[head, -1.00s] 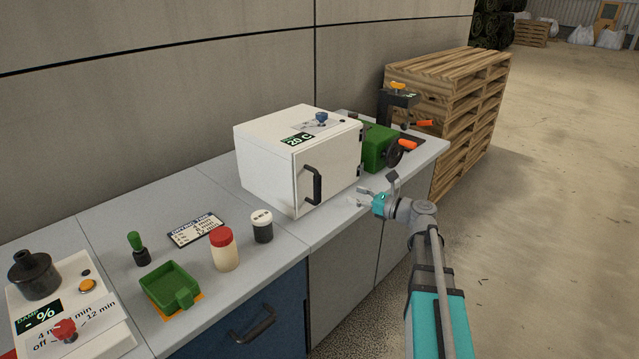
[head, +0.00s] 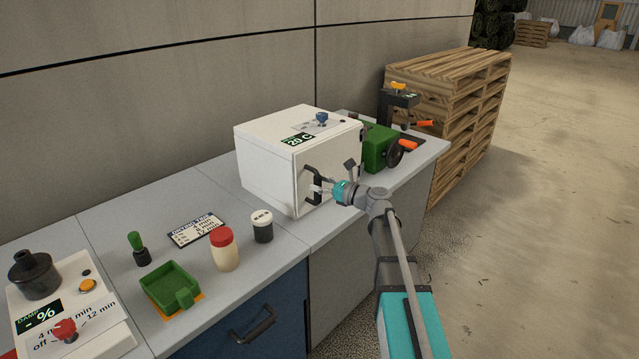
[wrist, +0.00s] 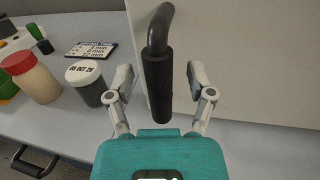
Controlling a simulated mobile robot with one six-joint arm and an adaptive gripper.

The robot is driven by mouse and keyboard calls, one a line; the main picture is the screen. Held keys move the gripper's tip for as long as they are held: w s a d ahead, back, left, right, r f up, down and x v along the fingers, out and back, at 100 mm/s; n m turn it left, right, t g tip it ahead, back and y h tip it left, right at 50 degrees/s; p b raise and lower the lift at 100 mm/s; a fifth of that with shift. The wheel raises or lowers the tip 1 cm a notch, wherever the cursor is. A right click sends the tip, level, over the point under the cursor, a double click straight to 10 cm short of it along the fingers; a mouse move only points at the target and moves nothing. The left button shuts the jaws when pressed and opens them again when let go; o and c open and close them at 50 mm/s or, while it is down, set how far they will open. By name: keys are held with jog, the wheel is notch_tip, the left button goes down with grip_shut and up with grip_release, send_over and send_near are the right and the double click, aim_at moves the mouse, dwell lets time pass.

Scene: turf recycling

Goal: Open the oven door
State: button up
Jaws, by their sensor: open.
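The oven is a white box (head: 265,165) on the grey counter, with a "20 C" display and a blue knob on top. Its door (head: 334,160) is closed and faces the right front. The black door handle (head: 315,188) stands upright on the door's left part. My gripper (head: 313,186) is at the handle in the head view. In the wrist view my gripper (wrist: 160,88) is open, one finger on each side of the black handle (wrist: 158,85). Gaps show between the fingers and the handle.
Wooden pallets (head: 450,110) are stacked behind. The floor at right is clear.

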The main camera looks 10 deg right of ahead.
jog(key=shift+w+a, duration=0.4)
grip_shut()
jog(key=shift+d, duration=0.2)
jog(key=shift+a, duration=0.15)
